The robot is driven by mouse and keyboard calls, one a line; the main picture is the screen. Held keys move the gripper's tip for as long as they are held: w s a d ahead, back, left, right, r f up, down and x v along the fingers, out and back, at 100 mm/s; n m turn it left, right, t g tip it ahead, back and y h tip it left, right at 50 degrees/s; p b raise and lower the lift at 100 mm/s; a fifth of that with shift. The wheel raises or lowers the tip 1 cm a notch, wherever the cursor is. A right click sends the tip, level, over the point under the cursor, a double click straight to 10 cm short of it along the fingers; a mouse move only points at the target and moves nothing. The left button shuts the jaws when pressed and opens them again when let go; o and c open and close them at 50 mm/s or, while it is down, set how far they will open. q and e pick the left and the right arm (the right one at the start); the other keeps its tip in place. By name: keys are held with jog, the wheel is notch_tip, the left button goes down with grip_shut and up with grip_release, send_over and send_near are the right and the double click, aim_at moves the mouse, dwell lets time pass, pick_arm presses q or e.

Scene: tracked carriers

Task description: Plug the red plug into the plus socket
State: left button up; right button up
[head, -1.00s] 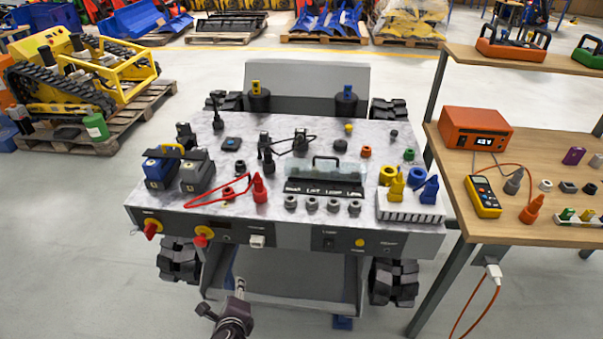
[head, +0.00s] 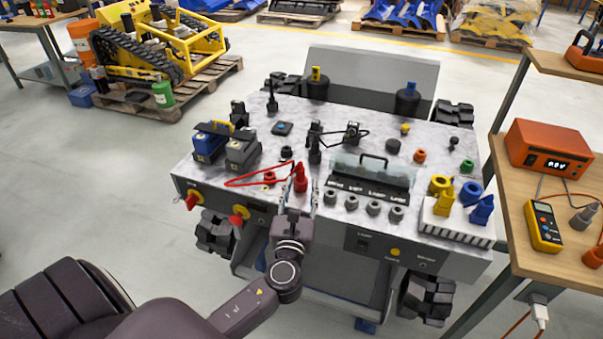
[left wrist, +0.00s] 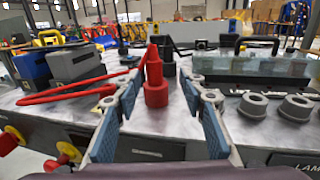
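The red plug (head: 300,180) stands upright on the grey marbled top of the cart (head: 335,214), near its front edge. A red cable loops from it to the left. My left gripper (head: 299,190) reaches in from the front. In the left wrist view its two fingers are spread open, one on each side of the red plug (left wrist: 155,82), with gaps between them and the plug. A small red ring (head: 268,177) sits left of the plug by the cable. I cannot read a plus mark on any socket. My right gripper is not in view.
Two battery-like blocks, one blue (head: 209,146) and one grey (head: 241,154), stand left of the cable. A clear-lidded case (head: 371,175) with several grey rings (head: 352,202) before it stands close on the right. A white rack (head: 458,222) is farther right.

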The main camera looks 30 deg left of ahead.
aim_at(300, 175)
pick_arm(q)
jog(key=x, duration=0.3)
jog(key=a+x, duration=0.1)
jog(key=shift+w+a+r+p, duration=0.1)
jog(key=shift+r+p, duration=0.15)
jog(key=shift+p, duration=0.15)
jog(key=shift+w+a+f, duration=0.15)
jog(key=shift+w+a, duration=0.1)
jog(key=shift+w, duration=0.25)
grip_shut()
